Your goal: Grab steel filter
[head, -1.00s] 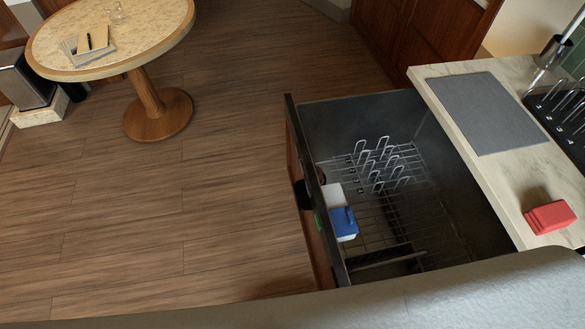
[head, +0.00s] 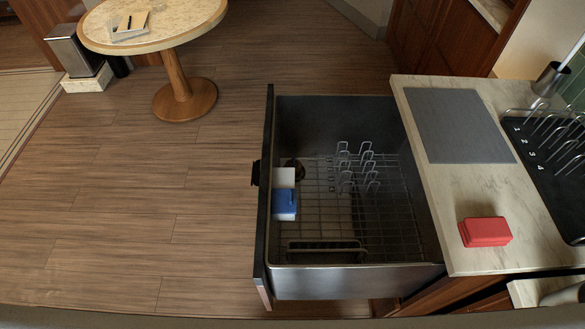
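I cannot pick out a steel filter with certainty. An open, deep drawer (head: 345,283) with dark metal walls holds a wire rack (head: 390,225) with upright prongs. A dark, narrow slotted piece (head: 325,248) lies at the drawer's near end; I cannot tell what it is. Neither of my grippers is in view.
The marble counter (head: 440,190) at right bears a grey mat (head: 460,125), red block (head: 485,232), steel cup (head: 550,78) and black numbered rack (head: 560,170). A round table (head: 150,40) stands at the upper left. The wooden floor (head: 130,210) left of the drawer is clear.

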